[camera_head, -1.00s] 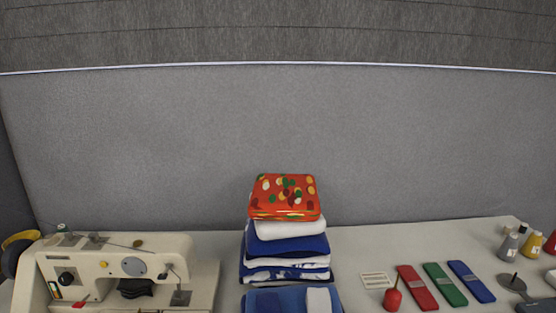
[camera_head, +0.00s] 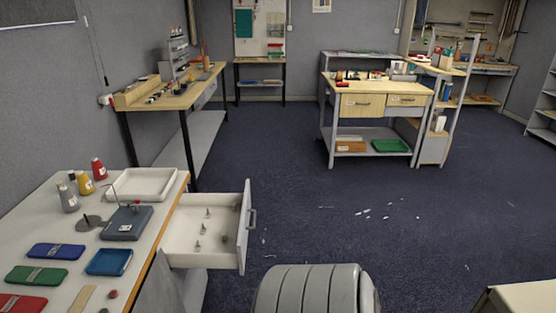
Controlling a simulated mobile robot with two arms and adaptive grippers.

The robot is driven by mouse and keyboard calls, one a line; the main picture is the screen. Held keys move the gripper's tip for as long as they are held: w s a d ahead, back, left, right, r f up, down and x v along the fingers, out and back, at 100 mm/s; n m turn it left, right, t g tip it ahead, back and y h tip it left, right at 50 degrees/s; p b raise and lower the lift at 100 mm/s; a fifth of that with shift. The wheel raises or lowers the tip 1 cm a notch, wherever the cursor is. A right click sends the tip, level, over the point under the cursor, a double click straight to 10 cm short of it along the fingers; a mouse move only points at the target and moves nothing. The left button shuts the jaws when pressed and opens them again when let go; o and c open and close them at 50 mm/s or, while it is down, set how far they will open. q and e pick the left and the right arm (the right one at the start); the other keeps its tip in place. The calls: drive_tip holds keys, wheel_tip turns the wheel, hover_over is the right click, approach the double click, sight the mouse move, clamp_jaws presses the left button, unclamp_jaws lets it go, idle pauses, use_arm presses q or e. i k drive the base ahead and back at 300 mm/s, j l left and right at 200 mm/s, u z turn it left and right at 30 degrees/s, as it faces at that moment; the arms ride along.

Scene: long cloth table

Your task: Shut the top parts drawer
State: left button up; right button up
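The parts drawer (camera_head: 188,236) is pulled out to the right from under the end of the white cloth table (camera_head: 60,222). It is a white open box with several small metal parts inside. Its grey front (camera_head: 246,228) carries a bar handle (camera_head: 252,218) and faces right, over the floor. Below it is a grey cabinet side, partly cut off by the bottom edge; I cannot tell whether other drawers are there. Neither of my grippers shows in the head view.
On the table stand thread cones (camera_head: 84,183), a white tray (camera_head: 140,184), a dark grey box (camera_head: 128,222) and a blue tray (camera_head: 109,262). A rounded grey object (camera_head: 308,289) stands at the bottom centre. The dark floor (camera_head: 330,215) right of the drawer is mostly clear.

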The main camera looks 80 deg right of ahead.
sight(178, 242)
drive_tip(key=l+z, duration=0.1)
drive_tip(key=z, duration=0.35)
drive_tip(key=k+l+z, duration=0.1)
drive_tip(key=z, duration=0.35)
drive_tip(key=l+z, duration=0.1)
drive_tip(key=z, duration=0.35)
drive_tip(key=l+z, duration=0.1)
drive_tip(key=z, duration=0.35)
